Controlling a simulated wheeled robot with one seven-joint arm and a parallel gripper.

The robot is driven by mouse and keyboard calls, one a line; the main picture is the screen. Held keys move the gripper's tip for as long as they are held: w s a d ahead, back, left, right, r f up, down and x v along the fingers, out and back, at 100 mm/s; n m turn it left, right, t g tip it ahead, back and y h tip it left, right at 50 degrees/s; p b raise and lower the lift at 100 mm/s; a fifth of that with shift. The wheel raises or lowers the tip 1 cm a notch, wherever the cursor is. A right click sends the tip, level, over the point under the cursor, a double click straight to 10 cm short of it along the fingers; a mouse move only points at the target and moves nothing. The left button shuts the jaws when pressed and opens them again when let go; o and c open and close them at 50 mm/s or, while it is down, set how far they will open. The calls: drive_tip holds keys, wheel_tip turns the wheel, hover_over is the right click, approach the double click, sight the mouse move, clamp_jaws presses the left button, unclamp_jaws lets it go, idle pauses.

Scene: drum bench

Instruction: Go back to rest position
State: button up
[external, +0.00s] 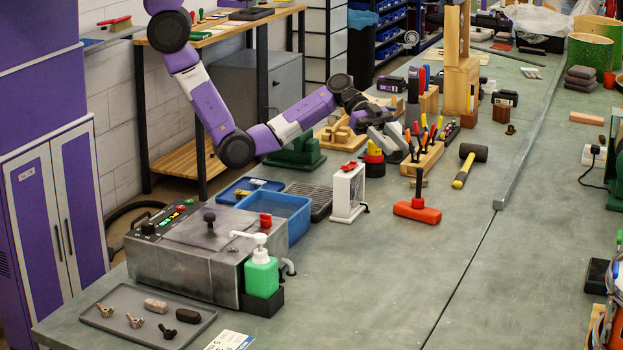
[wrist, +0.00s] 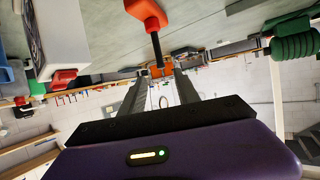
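My gripper (external: 396,145) hangs over the bench at the end of my bent arm, beside the wooden tool rack and near a red-and-yellow stacked object (external: 373,158). In the wrist view my gripper (wrist: 160,78) has its two dark fingers apart, with nothing held between them. An orange-headed mallet (external: 417,212) stands on its head with its dark handle up, in front of my gripper. The mallet also shows beyond the fingers in the wrist view (wrist: 147,12).
The wooden rack (external: 424,160) holds several colored-handled tools. The bench's front right is mostly clear.

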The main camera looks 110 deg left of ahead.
idle(0.4)
drive_tip(key=w+a+r+n+t+y, duration=0.3)
drive_tip(key=a+n+y, duration=0.2)
drive_tip(key=a+n, duration=0.15)
drive_tip(key=s+d+f+n+t+y, duration=0.1)
drive_tip(key=s+d+f+n+y, duration=0.1)
drive_tip(key=s+f+n+y, duration=0.35)
drive_tip(key=s+d+m+h, duration=0.1)
drive_tip(key=s+d+m, duration=0.1)
drive_tip(key=s+d, duration=0.6)
drive_tip(key=s+d+m+h, duration=0.1)
drive_tip(key=s+d, duration=0.7)
drive_tip(key=s, duration=0.8)
drive_tip(key=s+d+m+h, duration=0.1)
drive_tip(key=s+d+m, duration=0.1)
drive_tip(key=s+d, duration=0.6)
drive_tip(key=s, duration=0.5)
drive_tip(key=shift+d+f+m+g, duration=0.15)
drive_tip(key=shift+f+m+g, duration=0.05)
drive_tip(key=shift+m+g, duration=0.1)
drive_tip(key=shift+w+h, duration=0.1)
drive_tip(key=shift+h, duration=0.15)
